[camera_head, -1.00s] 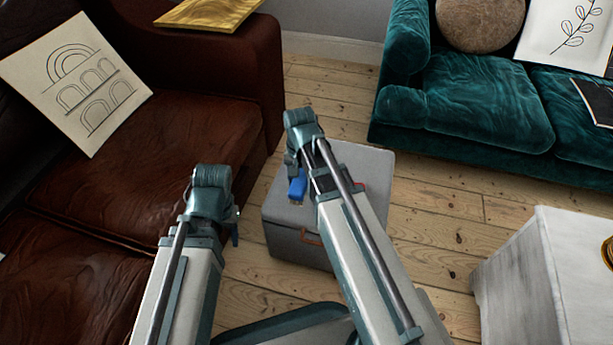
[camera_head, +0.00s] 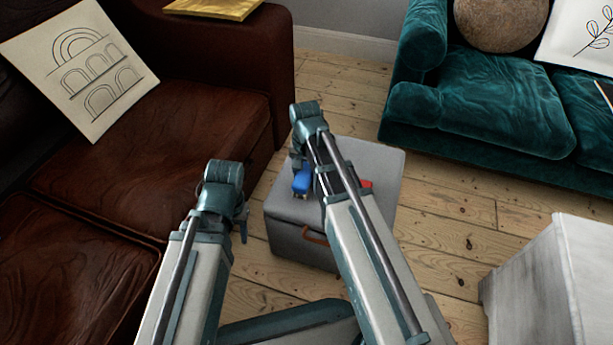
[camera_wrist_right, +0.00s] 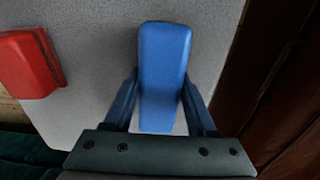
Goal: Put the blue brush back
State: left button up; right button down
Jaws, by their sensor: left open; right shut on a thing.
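The blue brush (camera_wrist_right: 164,70) is between the fingers of my right gripper (camera_wrist_right: 161,98), which is shut on it. In the head view the blue brush (camera_head: 302,181) shows over the left part of the grey box-like ottoman (camera_head: 290,217), partly behind my right arm. In the wrist view the ottoman's grey top (camera_wrist_right: 100,95) lies behind the brush; I cannot tell whether they touch. My left gripper (camera_head: 241,222) is open and empty, left of the ottoman, near the brown sofa. Its fingers are mostly hidden by its wrist.
A red object (camera_wrist_right: 30,63) lies on the ottoman top, beside the brush. A brown leather sofa (camera_head: 170,130) stands at left, a teal sofa (camera_head: 490,100) at upper right. A white cabinet (camera_head: 540,270) is at lower right. Bare floorboards (camera_head: 440,220) lie between them.

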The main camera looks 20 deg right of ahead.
aim_at(305, 171)
jog(key=shift+f, duration=0.2)
jog(key=shift+c, duration=1)
grip_release()
jog(key=shift+r, duration=0.1)
notch_tip(305, 171, up, 12)
jog(key=p, duration=1.2)
jog(key=s+a+n+h, duration=0.1)
jog(key=s+a+n, duration=0.9)
jog(key=s, duration=0.4)
jog(key=shift+r+n, duration=0.2)
jog(key=shift+n, duration=0.2)
jog(key=shift+s+a, duration=0.1)
